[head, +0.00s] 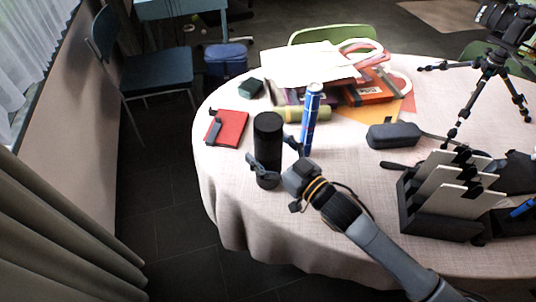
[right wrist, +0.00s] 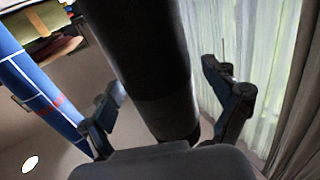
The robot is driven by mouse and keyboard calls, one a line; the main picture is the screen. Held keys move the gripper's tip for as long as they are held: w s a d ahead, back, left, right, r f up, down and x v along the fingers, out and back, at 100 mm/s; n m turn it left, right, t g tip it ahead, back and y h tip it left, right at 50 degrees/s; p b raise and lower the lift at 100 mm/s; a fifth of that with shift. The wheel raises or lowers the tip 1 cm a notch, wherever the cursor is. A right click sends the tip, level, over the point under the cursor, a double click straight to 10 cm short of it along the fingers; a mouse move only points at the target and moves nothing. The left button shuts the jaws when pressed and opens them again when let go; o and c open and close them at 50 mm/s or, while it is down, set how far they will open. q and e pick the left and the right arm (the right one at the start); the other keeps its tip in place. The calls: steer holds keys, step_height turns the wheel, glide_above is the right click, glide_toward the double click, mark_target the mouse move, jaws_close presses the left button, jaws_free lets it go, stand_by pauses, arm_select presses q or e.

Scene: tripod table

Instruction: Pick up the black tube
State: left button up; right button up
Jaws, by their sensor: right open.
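The black tube (head: 267,140) stands upright near the left front edge of the round table in the head view. My right gripper (head: 273,158) reaches in from the lower right at the tube's lower half, one finger on the tube's left and the other on its right. In the right wrist view the tube (right wrist: 150,60) rises between the two spread fingers of the gripper (right wrist: 168,105). Gaps show beside the tube, so the jaws are open around it. My left gripper is in neither view.
A blue can-like tube (head: 310,118) stands close to the right of the black one. A red notebook (head: 232,127) lies to the left. Books and papers (head: 310,62) are piled behind. A black file rack (head: 430,210) and a camera tripod (head: 487,75) stand to the right.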

steer(key=c, duration=1.4)
steer(key=shift+w+r, duration=0.1)
steer(key=shift+c, duration=0.7)
steer(key=shift+r, duration=0.1)
